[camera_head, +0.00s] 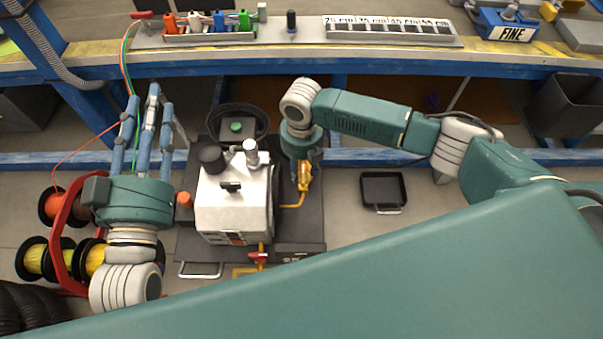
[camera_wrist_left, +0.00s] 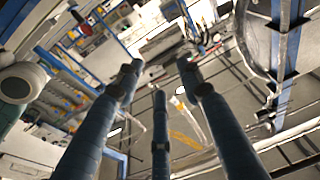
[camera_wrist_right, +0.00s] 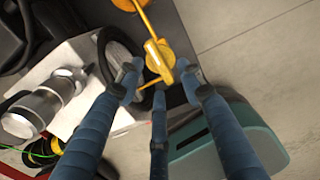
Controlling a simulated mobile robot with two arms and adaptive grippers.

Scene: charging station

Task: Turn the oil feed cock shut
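A yellow cock (camera_head: 304,177) on a yellow pipe stands at the right side of the white machine (camera_head: 233,205). In the right wrist view the yellow cock (camera_wrist_right: 160,56) shows its body and lever just beyond and between my fingertips. My right gripper (camera_head: 302,163) is open and points down over it; I cannot tell whether any finger touches it. A red-handled valve (camera_head: 258,256) sits on another yellow pipe at the machine's front. My left gripper (camera_head: 151,95) is open and empty, left of the machine, its fingers pointing toward the bench.
Cable spools (camera_head: 54,205) on a red frame stand at the left. A black tray (camera_head: 384,190) lies on the floor right of the machine, with clear floor around it.

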